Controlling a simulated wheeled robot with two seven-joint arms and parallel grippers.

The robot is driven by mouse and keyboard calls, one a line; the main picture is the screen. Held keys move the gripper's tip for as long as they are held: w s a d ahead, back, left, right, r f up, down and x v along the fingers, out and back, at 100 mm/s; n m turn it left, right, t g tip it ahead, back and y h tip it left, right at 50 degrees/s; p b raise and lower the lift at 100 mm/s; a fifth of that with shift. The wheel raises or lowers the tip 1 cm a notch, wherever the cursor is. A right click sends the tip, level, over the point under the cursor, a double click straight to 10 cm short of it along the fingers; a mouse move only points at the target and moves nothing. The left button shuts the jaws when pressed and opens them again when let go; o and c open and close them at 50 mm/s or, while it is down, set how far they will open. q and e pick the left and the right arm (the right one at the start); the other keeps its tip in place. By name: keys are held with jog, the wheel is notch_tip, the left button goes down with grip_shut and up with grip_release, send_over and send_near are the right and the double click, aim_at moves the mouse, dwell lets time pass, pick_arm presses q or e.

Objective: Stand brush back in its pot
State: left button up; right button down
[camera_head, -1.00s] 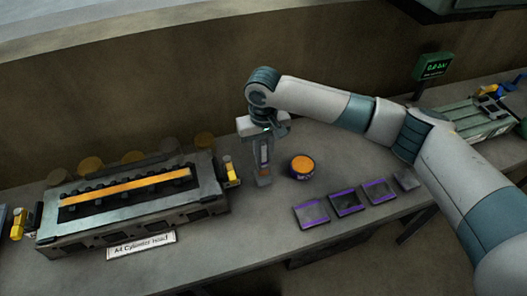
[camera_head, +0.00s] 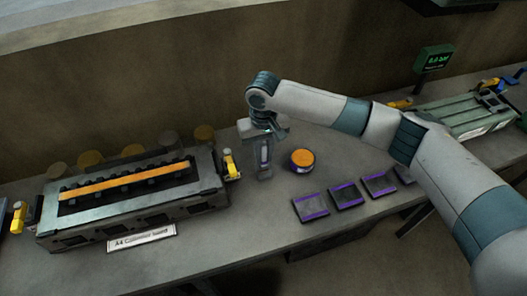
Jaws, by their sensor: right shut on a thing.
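My right gripper (camera_head: 264,176) points down over the bench, just left of a round tin with an orange top (camera_head: 302,158). It is shut on a thin upright thing between its fingers, which I take to be the brush (camera_head: 264,152). The fingers hide most of it, so its bristles cannot be made out. The fingertips are close to the bench top, but I cannot tell whether the brush touches anything. No pot can be told for certain; the orange-topped tin is the only round container near the gripper. My left gripper is not in view.
A cylinder head (camera_head: 135,205) with an orange strip stands on the left, its label (camera_head: 142,238) in front. Several purple-edged trays (camera_head: 311,207) lie along the front right. A green display (camera_head: 434,60) stands behind. Bare bench (camera_head: 255,220) lies in front of the gripper.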

jog(key=shift+f, duration=0.6)
jog(key=c, duration=1.6)
grip_release()
jog(key=shift+f, duration=0.1)
jog(key=shift+o, duration=0.2)
notch_tip(320, 180, up, 17)
jog(key=b, duration=0.4)
jog(key=shift+r, duration=0.2)
